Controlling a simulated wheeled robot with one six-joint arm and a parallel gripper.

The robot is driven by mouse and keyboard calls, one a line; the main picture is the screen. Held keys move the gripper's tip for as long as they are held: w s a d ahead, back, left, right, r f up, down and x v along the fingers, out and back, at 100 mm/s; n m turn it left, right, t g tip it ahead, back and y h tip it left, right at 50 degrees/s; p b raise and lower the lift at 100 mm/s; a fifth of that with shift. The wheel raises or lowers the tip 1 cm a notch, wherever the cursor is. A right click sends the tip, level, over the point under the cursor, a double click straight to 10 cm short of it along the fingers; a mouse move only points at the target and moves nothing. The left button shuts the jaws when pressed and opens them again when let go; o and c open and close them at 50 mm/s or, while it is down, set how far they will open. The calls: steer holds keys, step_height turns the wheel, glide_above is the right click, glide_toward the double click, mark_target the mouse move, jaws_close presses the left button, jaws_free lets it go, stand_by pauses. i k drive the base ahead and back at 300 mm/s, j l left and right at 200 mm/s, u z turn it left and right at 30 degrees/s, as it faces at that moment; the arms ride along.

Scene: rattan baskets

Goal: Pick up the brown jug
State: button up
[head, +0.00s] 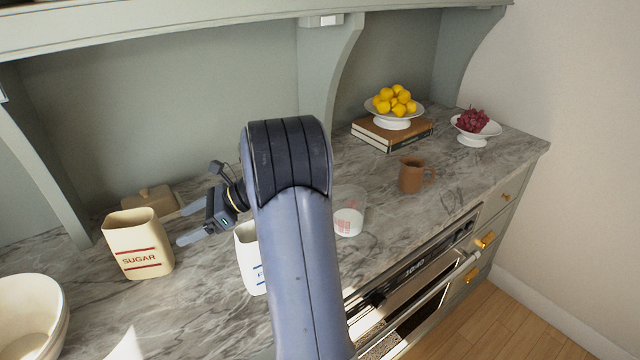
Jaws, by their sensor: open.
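The brown jug (411,175) stands upright on the marble counter, right of centre in the head view. Its handle points to the right. My gripper (184,225) is left of centre, its two fingers apart and pointing left towards the sugar canister. It is empty and well to the left of the jug, with my arm between them in the picture. Nothing hides the jug.
A measuring cup (349,212) stands left of the jug. A white canister (248,262) is partly hidden behind my arm. The sugar canister (137,247) and a bowl (28,312) are at left. Lemons (394,100) and grapes (473,120) sit in dishes behind the jug.

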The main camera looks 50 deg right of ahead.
mark_target(411, 174)
steer(key=z, duration=2.15)
